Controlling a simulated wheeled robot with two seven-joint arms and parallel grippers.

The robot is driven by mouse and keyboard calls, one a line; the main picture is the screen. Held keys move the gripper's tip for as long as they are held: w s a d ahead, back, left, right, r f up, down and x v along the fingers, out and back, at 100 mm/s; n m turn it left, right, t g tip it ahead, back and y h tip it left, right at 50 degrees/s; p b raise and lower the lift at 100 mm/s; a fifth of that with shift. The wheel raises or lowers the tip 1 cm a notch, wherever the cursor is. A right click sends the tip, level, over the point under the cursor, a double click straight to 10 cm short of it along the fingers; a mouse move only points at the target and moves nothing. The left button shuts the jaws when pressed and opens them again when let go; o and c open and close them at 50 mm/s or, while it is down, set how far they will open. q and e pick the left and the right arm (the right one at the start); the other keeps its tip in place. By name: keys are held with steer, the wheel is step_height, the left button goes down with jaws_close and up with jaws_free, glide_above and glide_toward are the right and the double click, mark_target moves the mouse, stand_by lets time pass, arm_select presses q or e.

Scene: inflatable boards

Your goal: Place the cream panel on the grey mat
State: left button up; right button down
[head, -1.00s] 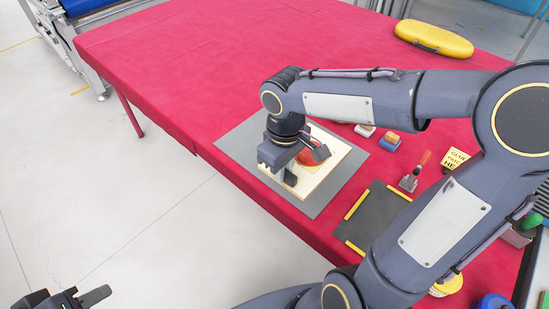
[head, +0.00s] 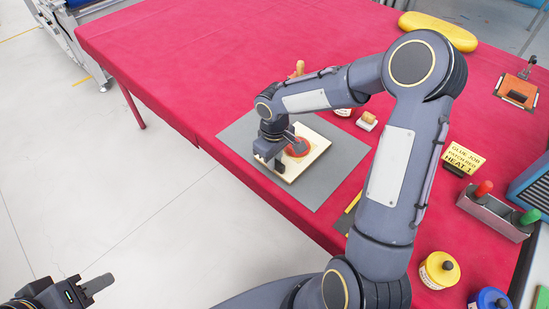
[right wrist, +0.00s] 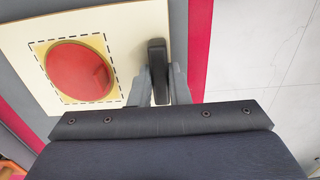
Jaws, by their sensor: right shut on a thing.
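The cream panel (head: 318,150) is a flat board with a round red patch (head: 299,147) on it. My left gripper (head: 92,287) is at the lower left, far from the panel, partly out of frame.
My right arm crosses the table and covers most of a dark pad with yellow strips (head: 353,202). To the right stand a glue sign (head: 463,158), a holder with red and green handles (head: 495,214) and a yellow pot (head: 439,270). The red table's left part is clear.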

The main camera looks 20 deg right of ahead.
steer(key=shift+f, duration=0.1)
steer(key=c, duration=1.4)
jaws_free()
steer(key=shift+o, duration=0.2)
step_height(320, 180, up, 11)
steer(key=s+d+r+m+t+y, duration=0.1)
steer(key=s+r, duration=0.2)
steer(key=s, duration=0.3)
steer(key=s+r+m+t, duration=0.1)
steer(key=s+r+m, duration=0.15)
steer(key=s, duration=0.25)
steer(key=s+a+m+t+y, duration=0.1)
steer(key=s, duration=0.4)
steer(key=s+a+f+m+t+y, duration=0.1)
steer(key=s+a+m+t, duration=0.1)
steer(key=s, duration=0.4)
steer(key=shift+f+t+y, duration=0.3)
steer(key=shift+y, duration=0.1)
